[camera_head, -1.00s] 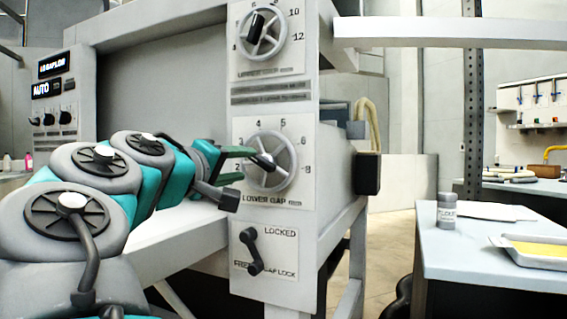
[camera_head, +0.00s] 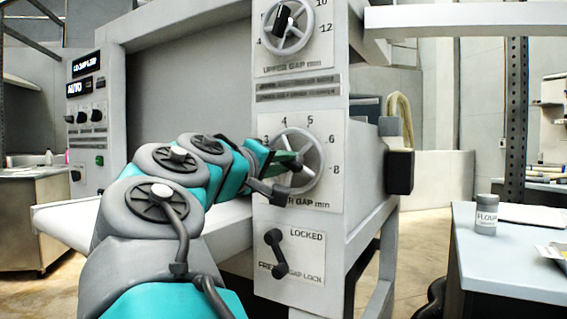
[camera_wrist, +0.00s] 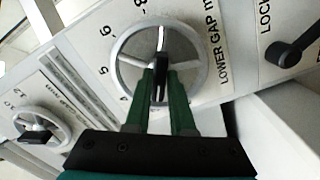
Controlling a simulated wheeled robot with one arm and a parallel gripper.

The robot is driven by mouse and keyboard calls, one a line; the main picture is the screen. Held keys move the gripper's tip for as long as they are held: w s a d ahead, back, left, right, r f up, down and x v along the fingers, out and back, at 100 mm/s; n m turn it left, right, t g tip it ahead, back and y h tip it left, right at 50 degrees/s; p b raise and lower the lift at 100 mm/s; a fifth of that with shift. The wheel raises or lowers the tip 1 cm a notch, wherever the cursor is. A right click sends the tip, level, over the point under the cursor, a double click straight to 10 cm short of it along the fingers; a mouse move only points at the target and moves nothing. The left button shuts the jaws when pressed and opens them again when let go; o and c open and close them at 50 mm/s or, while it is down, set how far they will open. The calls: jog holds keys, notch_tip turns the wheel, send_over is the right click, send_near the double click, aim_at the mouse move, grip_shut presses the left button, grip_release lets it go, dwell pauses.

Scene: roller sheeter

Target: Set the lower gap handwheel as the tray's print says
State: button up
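The lower gap handwheel (camera_head: 322,160) is a grey spoked wheel on the white front panel, with a printed scale around it. My gripper (camera_head: 290,163) is at its hub. In the wrist view, my gripper's green fingers (camera_wrist: 163,85) lie on both sides of the wheel's black grip bar (camera_wrist: 160,72) and appear closed on it. The wheel also shows in the wrist view (camera_wrist: 121,50). The fingers hide part of the scale, so the setting cannot be read. At the right edge, a tray (camera_head: 553,252) is mostly cut off; its print is not legible.
The upper gap handwheel (camera_head: 306,38) is above. The black gap lock lever (camera_head: 276,253) below hangs down toward the lower label, away from LOCKED. A control panel (camera_head: 90,115) reads AUTO at left. A flour jar (camera_head: 486,215) stands on the right table (camera_head: 500,262).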

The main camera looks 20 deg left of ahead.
grip_shut()
jog(key=shift+f+m+b, duration=0.1)
jog(key=shift+m+b, duration=0.2)
jog(key=shift+b, duration=0.1)
jog(key=shift+f+m+b, duration=0.1)
jog(key=shift+m+b, duration=0.8)
jog(key=shift+m, duration=0.1)
jog(key=m+b, duration=0.1)
jog(key=m, duration=0.1)
jog(key=shift+m+b, duration=0.3)
jog(key=m+b, duration=0.1)
jog(key=m, duration=0.9)
jog(key=shift+r, duration=0.2)
jog(key=shift+m, duration=0.4)
